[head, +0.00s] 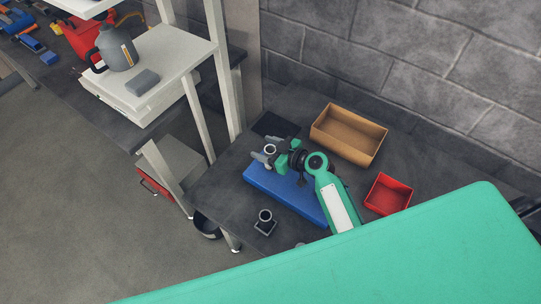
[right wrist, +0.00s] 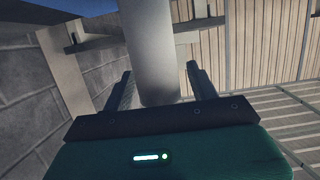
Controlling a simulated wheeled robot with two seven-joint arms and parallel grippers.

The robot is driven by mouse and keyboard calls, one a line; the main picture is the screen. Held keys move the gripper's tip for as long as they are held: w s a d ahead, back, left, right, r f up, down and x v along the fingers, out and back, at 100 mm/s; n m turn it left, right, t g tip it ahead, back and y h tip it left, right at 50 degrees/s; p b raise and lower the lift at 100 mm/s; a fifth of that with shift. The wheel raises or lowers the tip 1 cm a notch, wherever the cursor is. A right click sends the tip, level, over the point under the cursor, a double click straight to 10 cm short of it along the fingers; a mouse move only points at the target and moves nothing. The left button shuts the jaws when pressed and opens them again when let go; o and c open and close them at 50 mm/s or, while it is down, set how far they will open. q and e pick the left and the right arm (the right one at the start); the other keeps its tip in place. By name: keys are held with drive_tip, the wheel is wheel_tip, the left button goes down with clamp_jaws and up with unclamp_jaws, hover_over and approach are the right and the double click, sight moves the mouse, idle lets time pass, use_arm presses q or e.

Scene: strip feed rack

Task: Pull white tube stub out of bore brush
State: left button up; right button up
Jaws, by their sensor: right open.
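My right gripper (head: 269,151) is over the far end of the blue block (head: 287,196) in the head view. Its fingers are open on either side of a pale round-ended tube, which looks like the white tube stub (head: 270,149). In the right wrist view the open right gripper (right wrist: 160,88) has a plain light grey cylinder, apparently the stub (right wrist: 152,50), between its fingers. A gap shows on both sides of it. I cannot make out the bore brush; the joint with the stub is hidden. My left gripper is not in view.
A small dark square holder with a round collar (head: 265,221) stands near the table's front edge. A cardboard box (head: 348,148) and a red bin (head: 388,196) are to the right. A white shelf rack (head: 195,45) stands at the left. A brick wall (head: 400,55) closes the back.

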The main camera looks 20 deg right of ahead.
drive_tip(key=c, duration=1.3)
drive_tip(key=shift+r, duration=0.15)
